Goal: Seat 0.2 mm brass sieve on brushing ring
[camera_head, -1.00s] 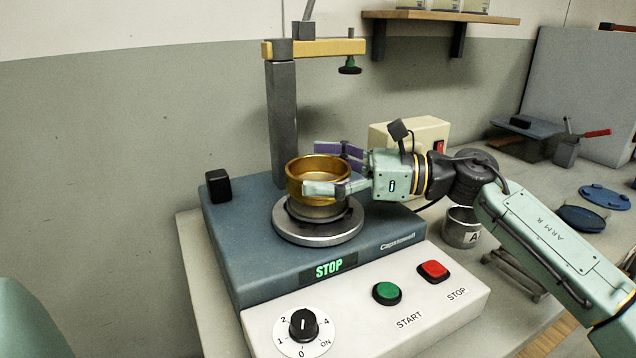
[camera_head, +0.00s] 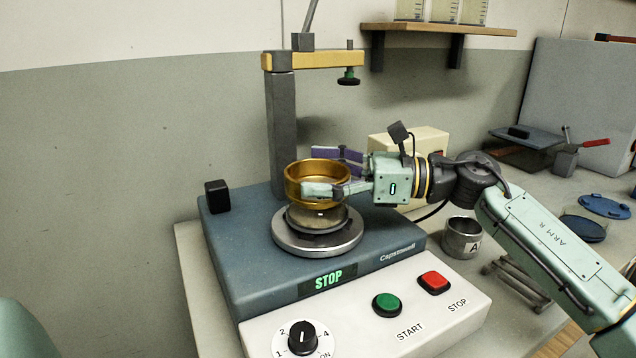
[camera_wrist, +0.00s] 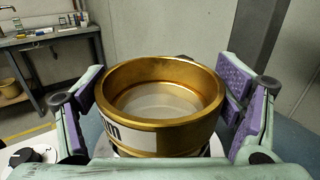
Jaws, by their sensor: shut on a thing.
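The brass sieve (camera_head: 292,184) is a short gold-coloured cylinder, held upright with its mesh visible inside. My gripper (camera_head: 325,173) is shut on it, with purple-padded fingers on either side of its wall. In the wrist view the sieve (camera_wrist: 165,141) sits between the fingers, and part of a label reading "mm" shows. The sieve is over a silver pan-like part (camera_head: 318,221) on the shaker's round plate (camera_head: 290,240). A small gap seems to show between them, but I cannot tell for sure. I cannot identify the brushing ring in these views.
The blue shaker (camera_head: 245,250) has a post (camera_head: 284,130) and clamp arm (camera_head: 320,60) above the sieve. Its display reads STOP. Green (camera_head: 387,305) and red (camera_head: 434,282) buttons are in front. A metal cup (camera_head: 462,240) and blue discs (camera_head: 604,207) stand on the right bench.

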